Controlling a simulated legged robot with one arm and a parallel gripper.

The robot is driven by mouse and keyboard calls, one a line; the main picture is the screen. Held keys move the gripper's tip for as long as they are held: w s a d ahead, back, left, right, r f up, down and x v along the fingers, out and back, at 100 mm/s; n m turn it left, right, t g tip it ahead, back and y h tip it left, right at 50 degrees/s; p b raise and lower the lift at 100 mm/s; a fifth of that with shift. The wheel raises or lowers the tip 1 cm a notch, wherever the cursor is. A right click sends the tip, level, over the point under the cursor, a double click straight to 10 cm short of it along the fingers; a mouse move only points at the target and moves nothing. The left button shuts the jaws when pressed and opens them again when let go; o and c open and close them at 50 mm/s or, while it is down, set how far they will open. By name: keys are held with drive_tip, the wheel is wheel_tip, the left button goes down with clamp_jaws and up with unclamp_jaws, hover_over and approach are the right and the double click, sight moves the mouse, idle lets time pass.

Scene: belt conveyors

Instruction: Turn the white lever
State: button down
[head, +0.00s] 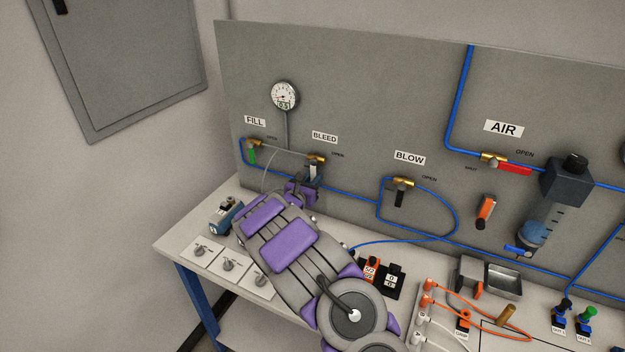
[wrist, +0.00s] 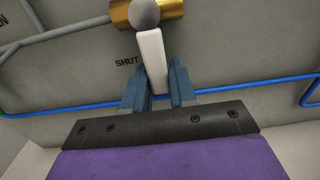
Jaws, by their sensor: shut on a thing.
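The white lever (wrist: 153,60) hangs down from a brass valve (wrist: 160,12) in the wrist view, tilted slightly, with its lower end between my gripper's blue fingers. My gripper (wrist: 155,88) is shut on the white lever. In the head view the white lever (head: 313,170) sits under the BLEED label (head: 324,137), pointing down from its brass valve. My gripper (head: 312,182) is at the lever's lower end there, and my purple and grey arm hides part of the panel and bench. The lever's tip is partly hidden by the fingers.
A green lever (head: 252,155) hangs at the FILL valve to the left. A black lever (head: 399,195) hangs at the BLOW valve to the right. Blue tubing (head: 350,194) runs along the panel. The bench (head: 178,245) carries several small parts near my arm.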

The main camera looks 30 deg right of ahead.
drive_tip(key=n+p, duration=0.1)
drive_tip(key=s+d+n+p, duration=0.1)
drive_tip(key=n, duration=0.1)
drive_tip(key=s+n+p, duration=0.1)
drive_tip(key=n, duration=0.1)
drive_tip(key=shift+s+d+r, duration=0.15)
drive_tip(key=shift+d+r, duration=0.05)
drive_tip(key=shift+r, duration=0.2)
drive_tip(key=n, duration=0.2)
drive_tip(key=s+r+n+p, duration=0.1)
drive_tip(key=n, duration=0.1)
drive_tip(key=s+d+n+p, duration=0.1)
drive_tip(key=shift+r+n, duration=0.4)
drive_tip(key=n, duration=0.1)
drive_tip(key=r+n+p, duration=0.1)
drive_tip(key=n, duration=0.1)
drive_tip(key=shift+s+d+r+p, duration=0.2)
drive_tip(key=shift+s+r+p, duration=0.1)
drive_tip(key=shift+s, duration=0.05)
drive_tip(key=shift+s+r+n+p, duration=0.1)
drive_tip(key=shift+r+n+p, duration=0.35)
drive_tip(key=shift+n, duration=0.65)
drive_tip(key=shift+r+n+p, duration=0.35)
drive_tip(key=shift+r+n, duration=0.1)
drive_tip(key=shift+n, duration=0.65)
